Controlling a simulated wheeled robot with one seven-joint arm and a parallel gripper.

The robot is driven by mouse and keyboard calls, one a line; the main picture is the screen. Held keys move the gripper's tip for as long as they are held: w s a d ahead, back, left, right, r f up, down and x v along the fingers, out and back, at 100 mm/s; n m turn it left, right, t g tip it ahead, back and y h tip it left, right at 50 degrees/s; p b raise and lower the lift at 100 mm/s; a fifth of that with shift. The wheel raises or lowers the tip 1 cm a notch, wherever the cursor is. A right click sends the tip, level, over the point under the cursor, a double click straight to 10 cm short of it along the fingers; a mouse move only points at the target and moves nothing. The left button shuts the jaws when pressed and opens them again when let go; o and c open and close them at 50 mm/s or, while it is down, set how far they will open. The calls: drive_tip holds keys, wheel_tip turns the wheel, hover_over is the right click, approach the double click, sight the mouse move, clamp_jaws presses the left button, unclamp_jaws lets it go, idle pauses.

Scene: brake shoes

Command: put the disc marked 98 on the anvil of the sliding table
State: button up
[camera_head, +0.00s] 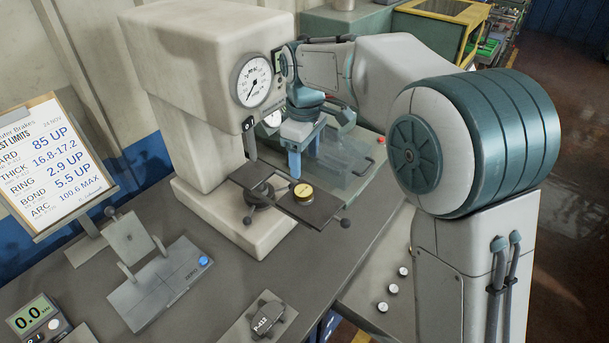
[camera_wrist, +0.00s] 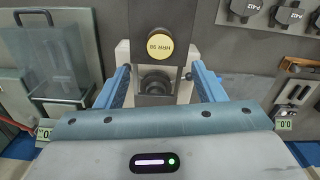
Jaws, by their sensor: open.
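A round yellow disc (camera_head: 303,192) lies flat on the dark sliding table (camera_head: 326,212) of the press, toward its right end. In the wrist view the disc (camera_wrist: 160,42) shows dark lettering with what looks like HRH and a two-digit number, too small to read surely. A round dark stepped part (camera_wrist: 154,82), perhaps the anvil, is below the disc in that view. My gripper (camera_head: 302,165) is open and empty, its blue fingers pointing down behind the disc in the head view. In the wrist view the gripper (camera_wrist: 160,74) has its fingers wide apart, either side of the dark part.
The cream press (camera_head: 205,110) with a round gauge (camera_head: 254,80) stands close left of my gripper. A clear box (camera_head: 345,160) stands behind the table. Bench between is clear.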

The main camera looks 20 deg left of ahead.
drive_tip(key=s+d+r+m+t, duration=0.1)
drive_tip(key=s+d+r+m, duration=0.25)
drive_tip(key=d, duration=0.55)
drive_tip(key=s+d+r+m+t, duration=0.1)
drive_tip(key=s+d+r+m, duration=0.2)
drive_tip(key=d, duration=0.6)
drive_tip(key=s+d+f+m, duration=0.3)
drive_tip(key=s+d+m, duration=0.1)
drive_tip(key=s+d, duration=0.2)
drive_tip(key=s+d+f+m+t, duration=0.1)
drive_tip(key=s+d+f+m, duration=0.3)
drive_tip(key=s, duration=0.3)
drive_tip(key=shift+d+m+t, duration=0.3)
drive_tip(key=shift+d+m, duration=0.15)
drive_tip(key=shift+d, duration=0.45)
